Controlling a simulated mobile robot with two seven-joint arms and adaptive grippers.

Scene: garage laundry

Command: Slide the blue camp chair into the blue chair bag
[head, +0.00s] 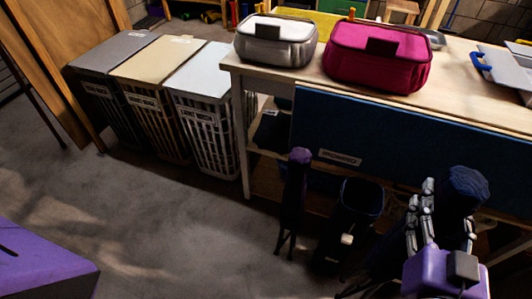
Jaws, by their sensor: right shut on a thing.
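My right gripper (440,218) is at the lower right, shut on a dark blue rolled bundle with a rounded top, which looks like the blue camp chair (464,186). Its lower part is hidden behind the gripper and in shadow. A dark bag with an open top and a bluish rim, likely the blue chair bag (359,199), stands upright on the floor to the left of the gripper. A small pale tag (347,239) shows on its front. The chair's top is apart from the bag's mouth, to its right. My left gripper is not in view.
A slim purple-topped folded item (296,185) stands left of the bag. Behind is a table (468,118) with a dark blue front panel, a grey case (275,42) and a magenta case (378,58). Labelled hampers (206,110) stand at left. The floor (190,225) at left-centre is clear.

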